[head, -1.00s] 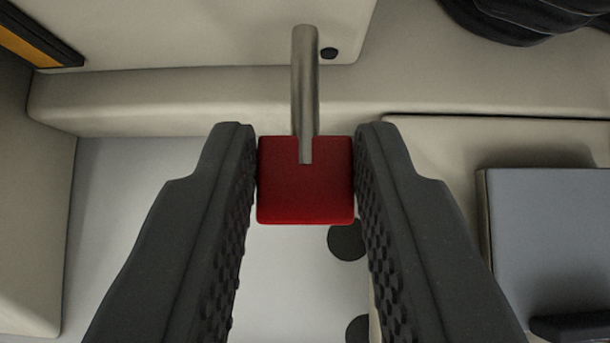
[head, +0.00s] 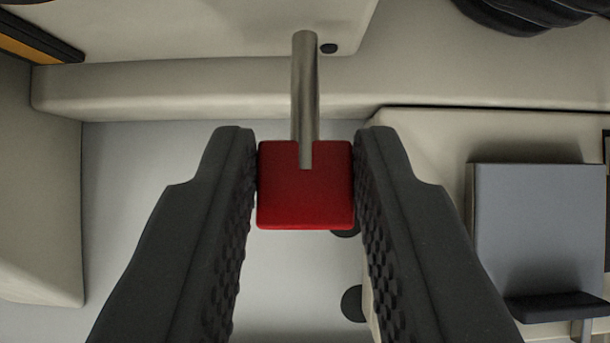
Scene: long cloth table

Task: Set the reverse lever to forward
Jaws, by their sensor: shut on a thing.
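The reverse lever shows as a metal rod (head: 305,90) with a red square knob (head: 305,195) at its lower end, in the middle of the head view. The rod comes down from the cream panel at the top. My gripper (head: 305,180) is shut on the red knob, with one dark ribbed finger on each side of it. The lever's base and any forward mark are not clearly seen.
A cream ledge (head: 190,92) runs across behind the lever. A grey panel (head: 540,225) with a dark lower edge stands at the right. Black round things (head: 355,303) lie below the knob. An orange and black strip (head: 35,42) is at the upper left.

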